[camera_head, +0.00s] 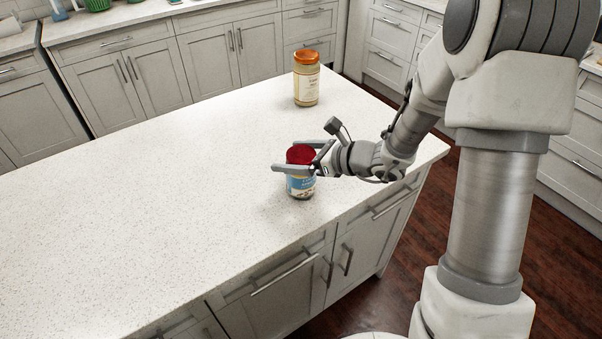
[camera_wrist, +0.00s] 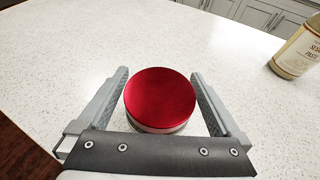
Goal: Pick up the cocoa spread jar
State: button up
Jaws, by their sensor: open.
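A jar with a red lid and a blue and white label (camera_head: 300,187) stands upright near the front edge of the counter. I take it for the cocoa spread jar, but its label is too small to read. My gripper (camera_head: 288,156) is open around the upper part of this jar, one finger on each side. In the wrist view the red lid (camera_wrist: 160,95) lies between the two fingers of my gripper (camera_wrist: 160,73), with a small gap on each side. The jar's lower body is hidden there under the lid.
A second jar (camera_head: 307,88) with an orange lid stands farther back on the counter, well apart; it also shows at the right of the wrist view (camera_wrist: 297,52). The white counter (camera_head: 140,210) is clear to the left. Grey cabinets line the back.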

jog(key=shift+w+a+f, duration=0.15)
jog(key=shift+w+a, duration=0.05)
jog(key=shift+a, duration=0.15)
grip_shut()
dwell(0.3)
